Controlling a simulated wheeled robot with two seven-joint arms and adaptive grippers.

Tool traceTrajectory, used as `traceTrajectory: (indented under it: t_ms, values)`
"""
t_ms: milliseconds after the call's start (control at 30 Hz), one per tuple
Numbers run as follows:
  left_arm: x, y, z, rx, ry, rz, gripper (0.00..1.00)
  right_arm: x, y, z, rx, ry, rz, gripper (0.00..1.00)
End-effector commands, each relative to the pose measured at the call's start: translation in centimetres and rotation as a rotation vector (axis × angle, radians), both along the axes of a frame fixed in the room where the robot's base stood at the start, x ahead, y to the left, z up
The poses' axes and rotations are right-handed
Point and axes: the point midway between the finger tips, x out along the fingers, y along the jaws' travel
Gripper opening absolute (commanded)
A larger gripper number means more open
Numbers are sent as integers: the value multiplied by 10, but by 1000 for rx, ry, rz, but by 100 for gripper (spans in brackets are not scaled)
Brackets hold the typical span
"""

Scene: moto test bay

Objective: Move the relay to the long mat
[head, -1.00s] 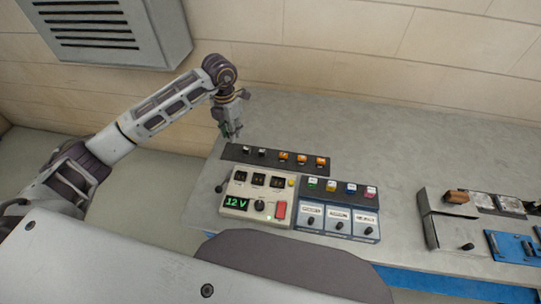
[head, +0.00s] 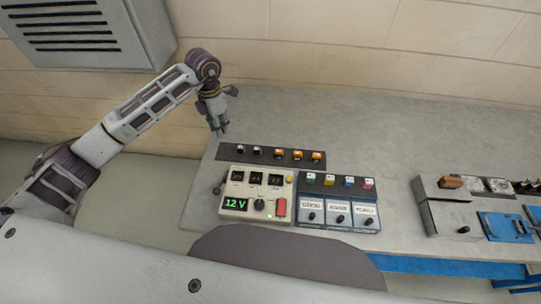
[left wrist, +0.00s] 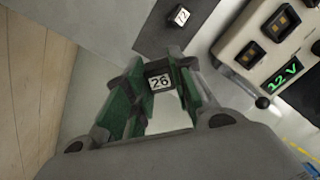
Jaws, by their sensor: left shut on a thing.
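My left gripper (head: 221,133) is just beyond the left end of the dark long mat (head: 270,161). In the left wrist view its green-padded fingers (left wrist: 160,100) are shut on a small dark relay with a white label "26" (left wrist: 159,82). The relay is hard to make out in the head view. I cannot tell its exact height above the bench. Several small blocks stand in a row on the mat, with white tops at the left and orange ones at the right. The nearest, labelled "72" (left wrist: 180,16), also shows in the wrist view. My right gripper is not in view.
A cream power unit reading "12 V" (head: 235,204) stands in front of the mat, with a lever at its left. A blue switch box (head: 338,214) adjoins it at the right. A grey box (head: 447,215) and blue parts lie farther right. The bench (head: 420,135) behind is clear.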

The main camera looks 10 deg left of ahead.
Motion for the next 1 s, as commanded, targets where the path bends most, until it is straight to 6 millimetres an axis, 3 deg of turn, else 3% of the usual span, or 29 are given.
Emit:
traceTrajectory:
  t_ms: [667, 1000]
  values:
    - [0, 0, -1, 0, 1, -72, 6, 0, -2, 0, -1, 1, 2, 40]
    - [-1, 0, -35, -1, 3, -71, 6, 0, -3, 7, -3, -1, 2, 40]
